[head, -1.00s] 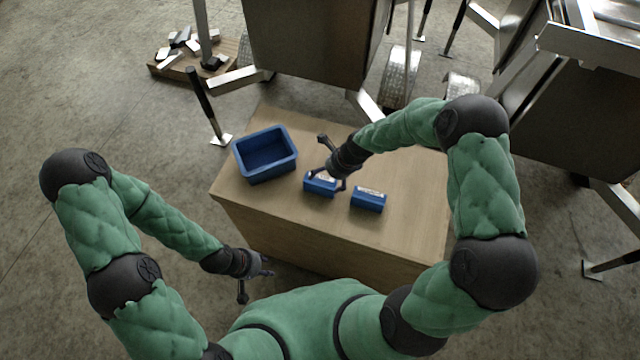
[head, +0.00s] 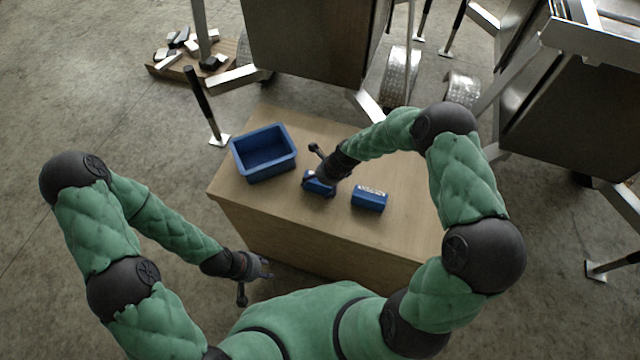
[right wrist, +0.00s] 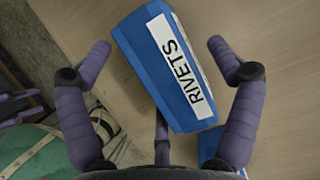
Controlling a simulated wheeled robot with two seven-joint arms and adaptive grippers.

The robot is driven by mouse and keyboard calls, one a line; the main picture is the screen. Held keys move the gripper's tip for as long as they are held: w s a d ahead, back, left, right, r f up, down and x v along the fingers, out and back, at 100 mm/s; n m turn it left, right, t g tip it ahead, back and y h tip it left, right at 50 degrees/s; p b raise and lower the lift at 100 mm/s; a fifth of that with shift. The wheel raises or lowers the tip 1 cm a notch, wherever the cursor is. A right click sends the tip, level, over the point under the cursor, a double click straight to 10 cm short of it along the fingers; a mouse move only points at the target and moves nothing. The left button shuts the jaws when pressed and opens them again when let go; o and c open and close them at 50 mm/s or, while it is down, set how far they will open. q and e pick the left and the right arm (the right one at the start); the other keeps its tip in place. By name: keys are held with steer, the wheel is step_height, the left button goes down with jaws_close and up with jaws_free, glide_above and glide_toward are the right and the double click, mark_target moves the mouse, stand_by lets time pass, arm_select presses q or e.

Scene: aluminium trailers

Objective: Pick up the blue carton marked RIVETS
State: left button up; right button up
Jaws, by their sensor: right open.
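The blue carton marked RIVETS (right wrist: 166,68) lies on the wooden box top, its white label facing up in the right wrist view. In the head view this carton (head: 318,188) is partly hidden under my right gripper (head: 314,168). In the right wrist view my right gripper (right wrist: 160,60) is open, with one finger on each side of the carton and gaps visible on both sides. My left gripper (head: 256,278) hangs in front of the box's near side, away from the carton; its finger state is unclear.
A second blue carton (head: 369,200) with a white label lies just right of the first. A blue open bin (head: 284,170) stands left on the wooden box top (head: 408,224). Metal trailers (head: 310,40) stand behind. The top's right side is clear.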

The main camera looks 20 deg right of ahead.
steer(key=shift+f, duration=0.25)
stand_by(0.4)
steer(key=c, duration=1.4)
